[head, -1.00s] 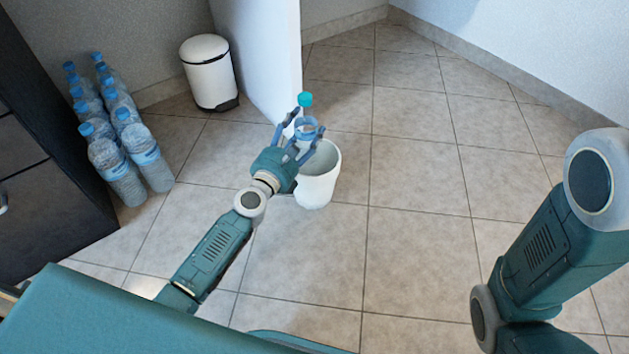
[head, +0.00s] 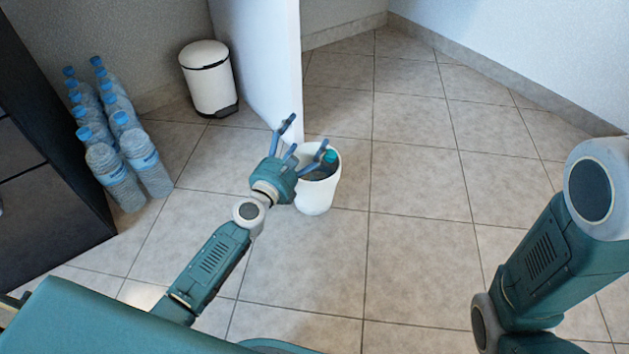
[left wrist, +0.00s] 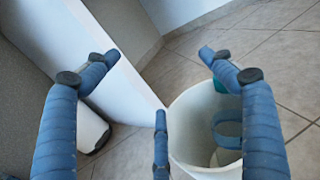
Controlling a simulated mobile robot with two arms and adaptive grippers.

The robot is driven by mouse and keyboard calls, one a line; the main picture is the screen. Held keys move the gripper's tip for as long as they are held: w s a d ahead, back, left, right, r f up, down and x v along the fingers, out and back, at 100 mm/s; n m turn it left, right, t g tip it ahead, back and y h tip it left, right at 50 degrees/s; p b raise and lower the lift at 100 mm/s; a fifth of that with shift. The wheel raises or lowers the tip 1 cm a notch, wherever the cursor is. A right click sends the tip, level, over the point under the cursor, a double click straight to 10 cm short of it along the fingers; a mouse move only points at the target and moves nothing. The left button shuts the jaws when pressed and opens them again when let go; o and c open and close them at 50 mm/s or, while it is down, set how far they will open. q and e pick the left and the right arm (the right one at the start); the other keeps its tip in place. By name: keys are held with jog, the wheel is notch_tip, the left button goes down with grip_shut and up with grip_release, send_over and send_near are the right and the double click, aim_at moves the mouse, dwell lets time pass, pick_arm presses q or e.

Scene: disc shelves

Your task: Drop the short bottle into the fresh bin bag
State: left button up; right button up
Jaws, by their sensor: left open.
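The short bottle, with a teal cap (head: 330,157), is down inside the open white bin (head: 314,198); only its upper part shows in the head view. In the left wrist view, the bottle (left wrist: 228,128) is partly hidden behind a finger, inside the bin (left wrist: 188,150). My left gripper (head: 305,136) is open and empty at the bin's upper left rim, fingers spread above the mouth. I cannot make out a separate bag lining the bin. My right arm is at the right, but its gripper is out of view.
Several large water bottles (head: 120,150) stand at the left beside a dark cabinet (head: 45,190). A white pedal bin (head: 209,80) is against the back wall. A white panel (head: 262,60) stands behind the open bin. The tiled floor on the right is clear.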

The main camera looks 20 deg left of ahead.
pick_arm(q)
jog(key=s+a, duration=0.1)
jog(key=s, duration=0.6)
